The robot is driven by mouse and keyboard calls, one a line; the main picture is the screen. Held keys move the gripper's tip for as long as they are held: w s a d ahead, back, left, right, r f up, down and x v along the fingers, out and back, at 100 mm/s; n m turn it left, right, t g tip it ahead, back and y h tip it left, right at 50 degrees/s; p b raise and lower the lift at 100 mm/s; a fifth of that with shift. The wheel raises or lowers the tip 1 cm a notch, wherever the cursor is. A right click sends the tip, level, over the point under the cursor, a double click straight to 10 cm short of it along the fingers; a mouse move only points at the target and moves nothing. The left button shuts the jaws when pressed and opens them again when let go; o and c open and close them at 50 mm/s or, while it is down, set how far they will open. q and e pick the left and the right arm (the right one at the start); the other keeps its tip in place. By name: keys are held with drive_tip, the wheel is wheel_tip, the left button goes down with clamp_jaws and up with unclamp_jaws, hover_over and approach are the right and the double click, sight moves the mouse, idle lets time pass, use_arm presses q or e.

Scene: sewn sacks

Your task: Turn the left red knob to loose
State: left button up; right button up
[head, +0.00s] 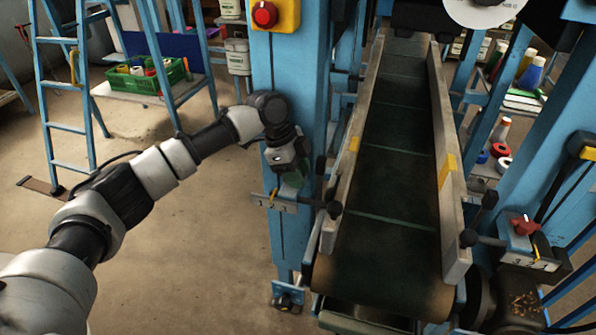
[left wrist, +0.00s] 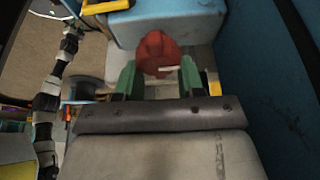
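The left red knob (left wrist: 157,50) shows in the left wrist view, with a pale pointer line on its face. My left gripper (left wrist: 159,70) is open, with one green finger on each side of the knob. The fingertips look close to it, and I cannot tell whether they touch. In the head view my left gripper (head: 292,178) is at the blue post, just above a small numbered plate (head: 273,203); it hides the left knob there. My right gripper is in neither view.
A conveyor belt (head: 390,190) with side rails stands right of the post. A second red knob (head: 524,225) sits on a plate at the right. A red button (head: 265,14) is higher on the post. A blue ladder (head: 62,100) and green crate (head: 147,78) stand at left.

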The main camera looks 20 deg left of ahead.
use_arm(q)
drive_tip(key=shift+r+n+p, duration=0.2)
drive_tip(key=shift+n+p, duration=0.2)
drive_tip(key=shift+p, duration=0.5)
drive_tip(key=shift+c, duration=0.3)
drive_tip(key=n+p, duration=0.2)
drive_tip(key=p, duration=0.1)
drive_tip(key=n+t+p, duration=0.1)
drive_tip(key=n+p, duration=0.1)
drive_tip(key=p, duration=0.1)
drive_tip(key=n+t+p, duration=0.1)
drive_tip(key=p, duration=0.2)
drive_tip(key=shift+w+r+n+y, duration=0.15)
drive_tip(key=shift+w+n+y, duration=0.15)
drive_tip(key=shift+w+n, duration=0.1)
drive_tip(key=n+p, duration=0.2)
drive_tip(key=p, duration=0.1)
drive_tip(key=n+t+y+p, duration=0.1)
drive_tip(key=n+p, duration=0.2)
drive_tip(key=a+n+t+y+p, duration=0.1)
drive_tip(key=n+p, duration=0.2)
drive_tip(key=shift+w+p, duration=0.35)
drive_tip(key=shift+p, duration=0.05)
drive_tip(key=shift+w+a+f+n+t+y+p, duration=0.1)
drive_tip(key=shift+f+n+t+y+p, duration=0.1)
drive_tip(key=shift+n+y+p, duration=0.4)
drive_tip(key=shift+a+f+n+t+y+p, duration=0.1)
drive_tip(key=shift+n+t+y+p, duration=0.1)
drive_tip(key=shift+n+p, duration=0.7)
drive_tip(key=shift+n, duration=0.3)
